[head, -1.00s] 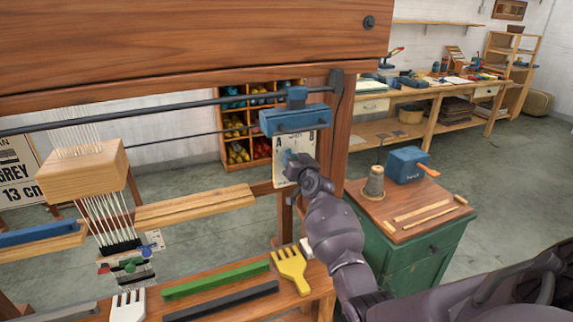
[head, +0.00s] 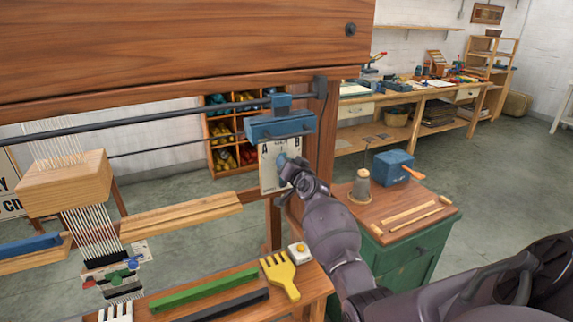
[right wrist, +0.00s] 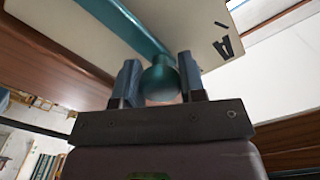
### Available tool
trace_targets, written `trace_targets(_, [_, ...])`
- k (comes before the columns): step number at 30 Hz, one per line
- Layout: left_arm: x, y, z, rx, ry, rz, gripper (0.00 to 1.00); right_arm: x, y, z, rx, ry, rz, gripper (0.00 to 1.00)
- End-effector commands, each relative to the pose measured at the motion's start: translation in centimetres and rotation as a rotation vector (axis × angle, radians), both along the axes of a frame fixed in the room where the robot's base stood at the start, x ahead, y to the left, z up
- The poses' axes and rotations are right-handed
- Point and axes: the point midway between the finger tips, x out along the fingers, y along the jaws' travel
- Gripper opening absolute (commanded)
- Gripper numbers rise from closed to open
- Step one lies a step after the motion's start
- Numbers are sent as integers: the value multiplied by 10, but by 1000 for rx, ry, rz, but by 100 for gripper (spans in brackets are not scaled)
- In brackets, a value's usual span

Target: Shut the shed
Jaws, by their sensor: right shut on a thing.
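The loom's pale plate (head: 268,178) marked A and B hangs under a blue block (head: 280,126) on the right post. My right gripper (head: 290,166) is at the front of this plate. In the right wrist view its two fingers are shut around a teal round knob (right wrist: 160,80) on a teal bar (right wrist: 120,28). The white warp threads (head: 88,232) run through a wooden block (head: 65,182) at the left. How far the threads are parted is too small to tell. My left gripper is not in view.
A green cabinet (head: 405,258) stands close right of my arm. A wooden beam (head: 180,50) crosses above.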

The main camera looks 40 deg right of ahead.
Motion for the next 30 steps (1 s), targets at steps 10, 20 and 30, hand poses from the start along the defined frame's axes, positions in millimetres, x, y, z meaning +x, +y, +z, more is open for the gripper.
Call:
trace_targets(10, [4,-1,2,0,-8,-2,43,0,0,0,-1,1,-1,62])
trace_targets(20, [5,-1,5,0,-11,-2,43,-9,2,0,-1,0,0,62])
trace_targets(30, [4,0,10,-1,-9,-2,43,-60,14,-1,-1,1,-1,62])
